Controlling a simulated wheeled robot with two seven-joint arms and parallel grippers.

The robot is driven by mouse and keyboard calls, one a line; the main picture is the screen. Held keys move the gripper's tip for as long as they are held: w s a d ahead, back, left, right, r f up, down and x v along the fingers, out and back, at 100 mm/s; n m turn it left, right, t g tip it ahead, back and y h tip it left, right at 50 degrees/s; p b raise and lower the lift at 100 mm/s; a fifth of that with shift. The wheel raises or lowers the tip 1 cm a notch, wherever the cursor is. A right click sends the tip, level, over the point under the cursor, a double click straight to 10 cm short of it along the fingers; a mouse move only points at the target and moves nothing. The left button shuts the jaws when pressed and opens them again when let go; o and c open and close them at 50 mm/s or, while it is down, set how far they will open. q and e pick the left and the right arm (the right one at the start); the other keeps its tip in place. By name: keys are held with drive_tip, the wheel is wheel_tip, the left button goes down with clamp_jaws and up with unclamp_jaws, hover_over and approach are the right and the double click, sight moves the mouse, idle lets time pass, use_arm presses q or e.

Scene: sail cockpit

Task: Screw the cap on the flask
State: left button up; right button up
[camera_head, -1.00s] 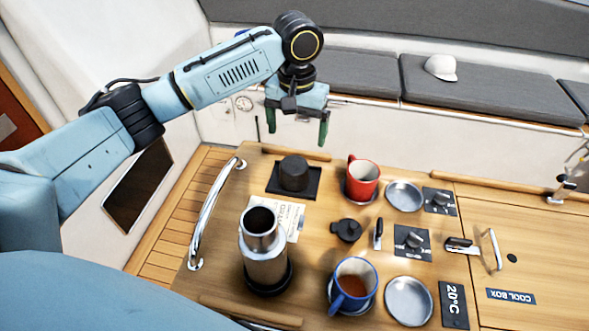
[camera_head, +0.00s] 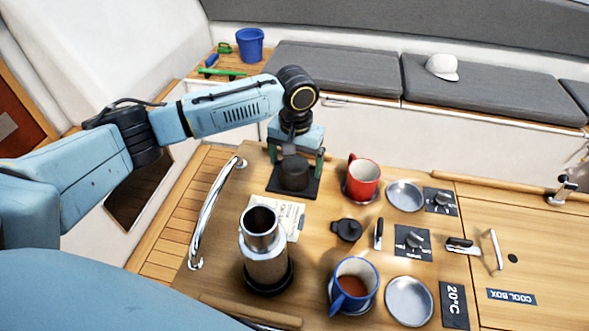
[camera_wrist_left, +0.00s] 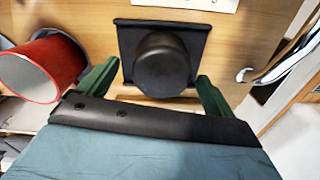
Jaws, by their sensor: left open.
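The cap, a black cylinder (camera_head: 294,173), stands on a square black mat (camera_head: 309,187) at the back left of the table. It also shows in the left wrist view (camera_wrist_left: 162,66). My left gripper (camera_head: 295,160) is open above the mat, its green fingers pointing down on either side of the cap. In the wrist view the cap lies between and just beyond the fingertips, with gaps on both sides. The steel flask (camera_head: 265,268) stands upright with an open mouth on a dark round base at the front left. My right gripper is not in view.
A red mug (camera_head: 363,179) stands right of the cap. A blue-rimmed mug (camera_head: 353,283), a small black lidded piece (camera_head: 346,230) and metal plates (camera_head: 409,300) are further forward. A paper (camera_head: 289,209) lies between mat and flask. A steel rail (camera_head: 215,215) edges the table's left.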

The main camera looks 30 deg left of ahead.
sight(295, 163)
use_arm(q)
drive_tip(key=shift+s+a+f, duration=0.1)
drive_tip(key=shift+f, duration=1.45)
drive_tip(key=c, duration=1.1)
drive_tip(key=shift+o, duration=0.2)
wheel_tip(295, 163, up, 10)
drive_tip(key=shift+r, duration=0.1)
